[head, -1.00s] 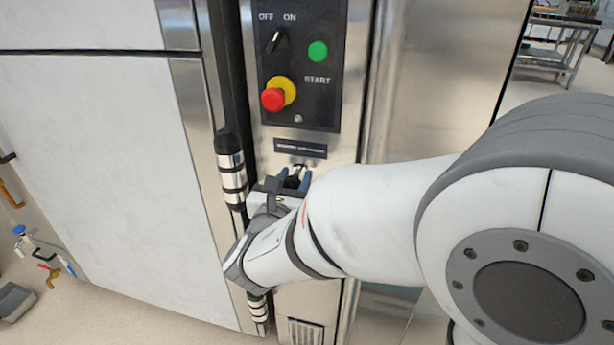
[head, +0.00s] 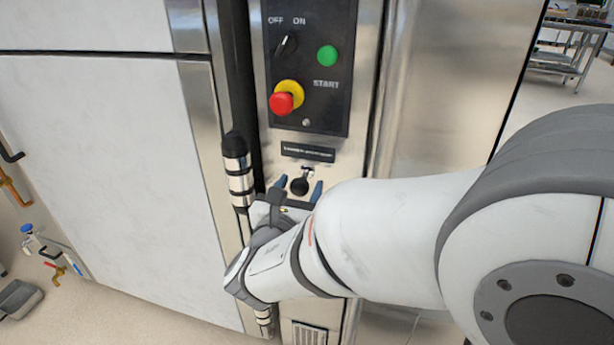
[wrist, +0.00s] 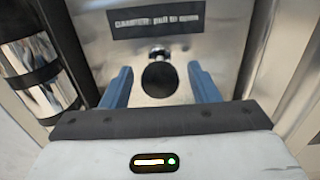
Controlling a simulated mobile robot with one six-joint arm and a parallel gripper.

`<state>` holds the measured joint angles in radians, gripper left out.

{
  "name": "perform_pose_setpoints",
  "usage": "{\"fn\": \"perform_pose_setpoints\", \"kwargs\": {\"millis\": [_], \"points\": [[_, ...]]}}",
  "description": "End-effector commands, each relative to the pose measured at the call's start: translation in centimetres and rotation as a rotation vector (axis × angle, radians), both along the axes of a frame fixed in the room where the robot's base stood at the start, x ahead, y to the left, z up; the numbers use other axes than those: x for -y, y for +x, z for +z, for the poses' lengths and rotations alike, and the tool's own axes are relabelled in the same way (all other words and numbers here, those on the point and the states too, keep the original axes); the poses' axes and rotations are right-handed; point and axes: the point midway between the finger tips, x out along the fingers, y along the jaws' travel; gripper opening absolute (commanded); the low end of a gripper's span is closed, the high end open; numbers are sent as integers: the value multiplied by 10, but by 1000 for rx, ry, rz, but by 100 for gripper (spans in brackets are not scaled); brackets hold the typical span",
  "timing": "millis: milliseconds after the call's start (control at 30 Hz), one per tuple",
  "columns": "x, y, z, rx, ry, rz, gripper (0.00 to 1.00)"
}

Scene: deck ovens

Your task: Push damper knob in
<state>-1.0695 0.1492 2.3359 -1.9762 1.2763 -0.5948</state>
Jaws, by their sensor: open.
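The damper knob (head: 299,186) is a round black knob on a short metal stem, standing out from the steel panel below a black label. In the wrist view the knob (wrist: 159,80) sits under the label (wrist: 168,20) reading "DAMPER pull to open". My gripper (head: 299,188) is open, with blue fingers apart. In the wrist view the fingers of my gripper (wrist: 160,85) stand left and right of the knob with a gap on each side. The gripper holds nothing. The knob's stem is mostly hidden behind its head.
Above is a black control panel (head: 338,108) with a red stop button (head: 282,102), a green start button (head: 327,56) and an off/on switch (head: 287,45). A chrome and black hinge (head: 239,172) stands close left of my gripper. A white door (head: 100,160) lies further left.

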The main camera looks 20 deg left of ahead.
Motion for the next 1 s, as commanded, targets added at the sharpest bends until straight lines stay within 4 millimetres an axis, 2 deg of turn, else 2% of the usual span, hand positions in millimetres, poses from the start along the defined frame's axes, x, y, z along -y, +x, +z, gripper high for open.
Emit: {"fn": "perform_pose_setpoints", "kwargs": {"millis": [100, 333, 500, 767, 867, 967, 1000], "points": [[-2, -23, 2, 0, 0, 6, 55], [-1, -52, 1, 0, -1, 3, 55], [0, -59, 0, 0, -1, 2, 55], [0, -59, -1, -4, 0, 0, 54], [2, -60, -12, -58, 9, -13, 54], [9, -65, -43, -210, 42, -49, 54], [12, -71, -60, -297, 67, -69, 54]]}}
